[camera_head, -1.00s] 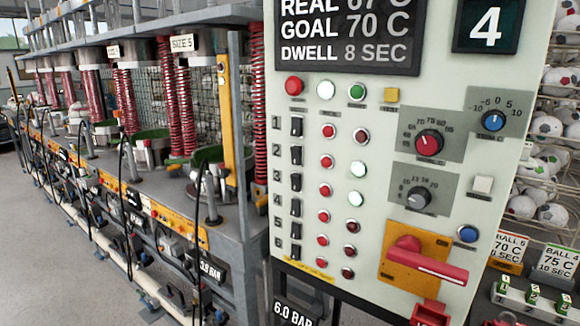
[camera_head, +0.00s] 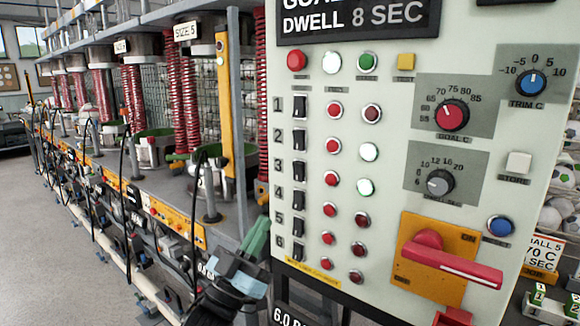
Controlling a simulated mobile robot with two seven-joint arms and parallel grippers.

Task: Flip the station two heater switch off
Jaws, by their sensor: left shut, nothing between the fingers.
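The station two heater switch (camera_head: 299,141) is a small black rocker beside the number 2, in the column of switches on the panel's left side. It is too small to tell which way it is tipped. In its row are a red lamp (camera_head: 332,144) and a brightly lit white lamp (camera_head: 369,152). My left gripper (camera_head: 261,224) is at the panel's lower left edge, below and left of switch 2 and apart from it. Its fingers are closed and empty, pointing up. My right gripper is not in view.
The pale control panel (camera_head: 470,45) fills the right half. Other black rockers sit directly above and below switch 2. A red-handled isolator (camera_head: 445,262) and several knobs are at the right. The press frame with red springs (camera_head: 186,95) stands left of the panel.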

